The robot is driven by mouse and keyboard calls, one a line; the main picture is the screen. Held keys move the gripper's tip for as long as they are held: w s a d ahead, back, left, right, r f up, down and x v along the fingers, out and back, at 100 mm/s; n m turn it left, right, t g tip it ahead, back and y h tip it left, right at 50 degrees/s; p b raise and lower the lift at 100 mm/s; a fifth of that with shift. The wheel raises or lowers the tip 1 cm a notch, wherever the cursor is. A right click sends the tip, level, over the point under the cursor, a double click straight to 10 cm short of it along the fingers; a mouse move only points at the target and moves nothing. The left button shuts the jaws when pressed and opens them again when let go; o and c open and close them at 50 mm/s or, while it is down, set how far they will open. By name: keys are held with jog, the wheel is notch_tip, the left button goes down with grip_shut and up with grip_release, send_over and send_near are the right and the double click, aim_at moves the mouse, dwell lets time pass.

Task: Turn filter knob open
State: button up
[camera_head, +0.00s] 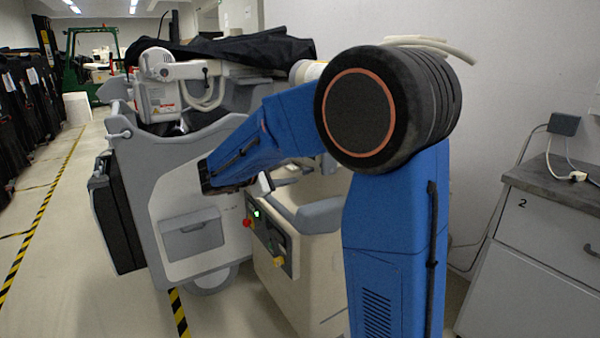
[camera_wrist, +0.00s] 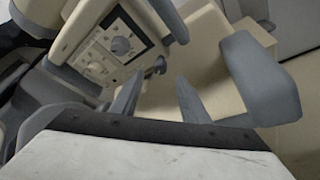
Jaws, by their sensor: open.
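In the wrist view a beige control panel (camera_wrist: 105,57) appears tilted, with a round grey knob (camera_wrist: 121,45) on its face and a small dark knob (camera_wrist: 160,64) at its edge. I cannot tell which is the filter knob. My gripper (camera_wrist: 158,95) is open and empty, its two grey fingers apart, pointing toward the panel side. In the head view my gripper (camera_head: 265,183) is partly hidden by my blue arm. Below it a dark panel (camera_head: 270,240) on the beige cart carries a green light, a red knob (camera_head: 247,223) and a yellow knob (camera_head: 279,261).
A grey padded part (camera_wrist: 262,80) of the machine is close at the right in the wrist view. A large grey cart (camera_head: 165,190) with a black cover (camera_head: 235,48) stands behind my arm. A grey cabinet (camera_head: 540,260) is at the right.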

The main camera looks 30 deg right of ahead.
aim_at(303, 171)
jog(key=x, duration=0.7)
grip_shut()
